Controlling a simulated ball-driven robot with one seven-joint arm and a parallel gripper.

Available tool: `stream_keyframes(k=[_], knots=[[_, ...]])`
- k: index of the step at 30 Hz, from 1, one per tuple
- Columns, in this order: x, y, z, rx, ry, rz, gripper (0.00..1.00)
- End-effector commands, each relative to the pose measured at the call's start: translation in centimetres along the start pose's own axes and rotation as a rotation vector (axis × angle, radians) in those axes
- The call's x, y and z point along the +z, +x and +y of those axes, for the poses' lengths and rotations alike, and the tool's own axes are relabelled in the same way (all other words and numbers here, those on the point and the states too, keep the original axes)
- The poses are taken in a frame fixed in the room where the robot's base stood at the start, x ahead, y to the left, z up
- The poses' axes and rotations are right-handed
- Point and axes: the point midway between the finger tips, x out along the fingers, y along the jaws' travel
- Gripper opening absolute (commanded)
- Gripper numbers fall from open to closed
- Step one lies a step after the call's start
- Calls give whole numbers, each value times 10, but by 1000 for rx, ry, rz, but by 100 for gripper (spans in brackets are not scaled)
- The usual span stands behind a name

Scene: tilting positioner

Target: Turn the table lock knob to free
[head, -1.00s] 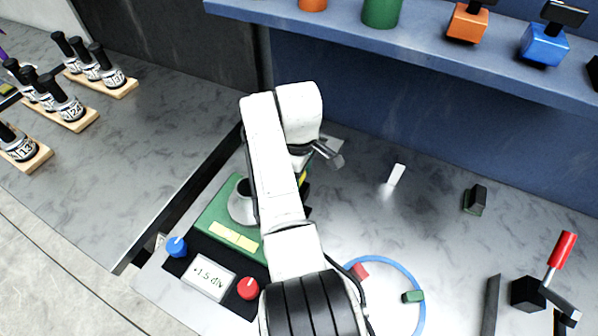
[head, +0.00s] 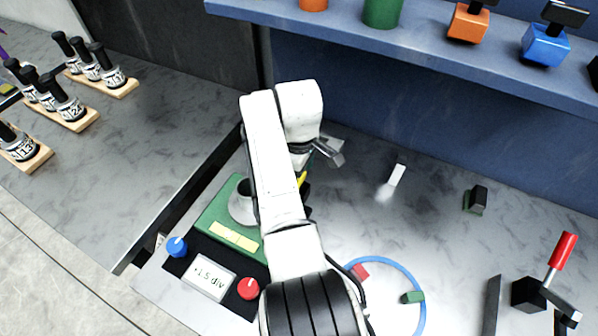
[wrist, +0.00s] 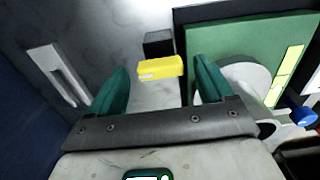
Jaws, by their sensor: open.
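A yellow bar-shaped knob (wrist: 160,68), which I take for the table lock knob, shows in the wrist view in front of a small black block (wrist: 158,43). My gripper (wrist: 160,80) is open, with one green finger on either side of the knob in the picture. I cannot tell whether the knob lies at fingertip depth; no contact shows. In the head view a bit of the yellow knob (head: 302,179) shows beside my arm, which hides the rest and most of my gripper. The green table (head: 214,213) stands next to it; it also shows in the wrist view (wrist: 240,45).
A blue shelf (head: 400,40) spans the back. A red-handled lever (head: 562,250) stands at right.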

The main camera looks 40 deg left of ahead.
Motion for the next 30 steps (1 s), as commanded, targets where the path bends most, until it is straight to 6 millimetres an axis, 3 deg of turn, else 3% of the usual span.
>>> stream_keyframes(k=[16,21,30], knots=[[-1,-90,1,4,1,2,81],[0,-102,0,1,0,1,81],[0,-104,0,1,0,1,81]])
